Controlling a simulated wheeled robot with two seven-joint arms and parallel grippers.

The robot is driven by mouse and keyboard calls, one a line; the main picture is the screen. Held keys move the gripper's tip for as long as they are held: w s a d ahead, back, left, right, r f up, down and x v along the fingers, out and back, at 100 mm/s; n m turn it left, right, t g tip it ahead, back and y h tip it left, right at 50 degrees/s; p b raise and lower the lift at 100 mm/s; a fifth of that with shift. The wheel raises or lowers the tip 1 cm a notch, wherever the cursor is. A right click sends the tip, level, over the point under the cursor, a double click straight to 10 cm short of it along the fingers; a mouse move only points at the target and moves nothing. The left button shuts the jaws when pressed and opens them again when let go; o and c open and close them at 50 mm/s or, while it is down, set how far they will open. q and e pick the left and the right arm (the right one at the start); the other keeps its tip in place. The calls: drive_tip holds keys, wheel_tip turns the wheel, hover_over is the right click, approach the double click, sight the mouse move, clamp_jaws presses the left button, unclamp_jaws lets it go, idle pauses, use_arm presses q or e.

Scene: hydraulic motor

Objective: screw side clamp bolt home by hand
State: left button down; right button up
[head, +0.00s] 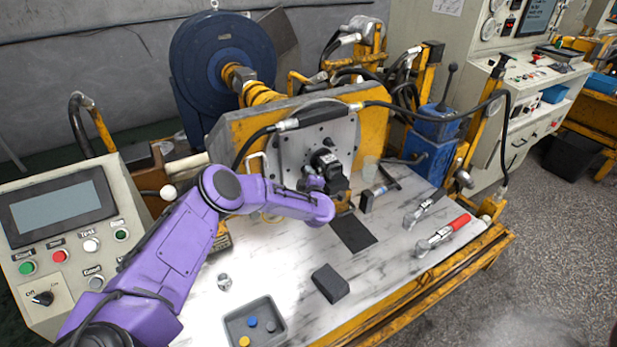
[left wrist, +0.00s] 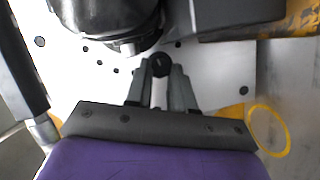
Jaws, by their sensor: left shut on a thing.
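The side clamp bolt (left wrist: 160,64) shows in the left wrist view as a small dark round head between my fingertips. My left gripper (left wrist: 160,78) is shut on it, in front of the light mounting plate with holes (left wrist: 100,82). In the head view the plate (head: 290,152) stands upright on the yellow frame, with the black hydraulic motor (head: 331,166) at its front. My left gripper (head: 313,184) is at the motor's left side. The bolt cannot be made out there, and its depth in the hole is not visible. My right gripper is not in view.
The marble-like bench top holds a grey tray (head: 231,322) with small coloured parts, a dark block (head: 330,284), a red-handled wrench (head: 443,234) and a dark mat (head: 352,232). A control panel (head: 62,228) stands at left. A black hose (head: 440,112) arches over the right side.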

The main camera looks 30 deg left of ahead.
use_arm(q)
drive_tip(key=shift+m+g, duration=0.5)
drive_tip(key=shift+m, duration=0.3)
drive_tip(key=c, duration=1)
unclamp_jaws()
drive_tip(key=shift+o, duration=0.2)
drive_tip(key=shift+r, duration=0.1)
drive_tip(key=b+v, duration=0.1)
drive_tip(key=v, duration=0.9)
drive_tip(key=shift+s+d, duration=0.2)
drive_tip(key=shift+s, duration=0.05)
